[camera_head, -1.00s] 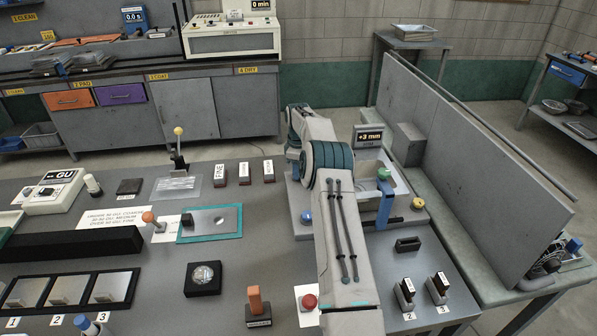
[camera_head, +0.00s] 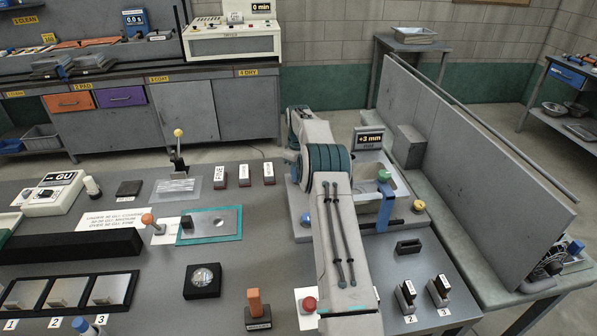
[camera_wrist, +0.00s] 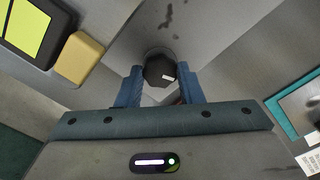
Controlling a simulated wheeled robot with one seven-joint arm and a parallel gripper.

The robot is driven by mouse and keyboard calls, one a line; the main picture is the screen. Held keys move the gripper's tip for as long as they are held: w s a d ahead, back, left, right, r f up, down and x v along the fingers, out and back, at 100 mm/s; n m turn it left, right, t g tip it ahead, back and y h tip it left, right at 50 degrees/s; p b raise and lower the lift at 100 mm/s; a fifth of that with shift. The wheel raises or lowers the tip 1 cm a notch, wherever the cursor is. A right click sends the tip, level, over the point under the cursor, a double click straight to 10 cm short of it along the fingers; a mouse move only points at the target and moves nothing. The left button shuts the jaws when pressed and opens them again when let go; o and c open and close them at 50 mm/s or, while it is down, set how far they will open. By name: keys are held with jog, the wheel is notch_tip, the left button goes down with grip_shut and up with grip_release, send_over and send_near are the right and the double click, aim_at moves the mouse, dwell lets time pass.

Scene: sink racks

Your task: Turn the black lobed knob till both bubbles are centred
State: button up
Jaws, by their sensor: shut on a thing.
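The black lobed knob (camera_wrist: 158,70) shows in the wrist view between the two blue fingers of my gripper (camera_wrist: 160,84). A small white mark is on its face. My gripper is shut on the knob, one finger at each side. The grey basin unit (camera_head: 398,208) stands behind and right of my arm, with a small display (camera_head: 369,139) reading +3 mm. I cannot make out either bubble in these frames.
A tall grey panel (camera_head: 470,165) stands to the right. A red button (camera_head: 309,304) is close beside my arm.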

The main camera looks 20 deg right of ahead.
jog(key=o, duration=1)
jog(key=shift+r, duration=0.25)
jog(key=shift+c, duration=0.2)
jog(key=shift+f, duration=0.1)
notch_tip(320, 180, up, 14)
jog(key=shift+p, duration=0.45)
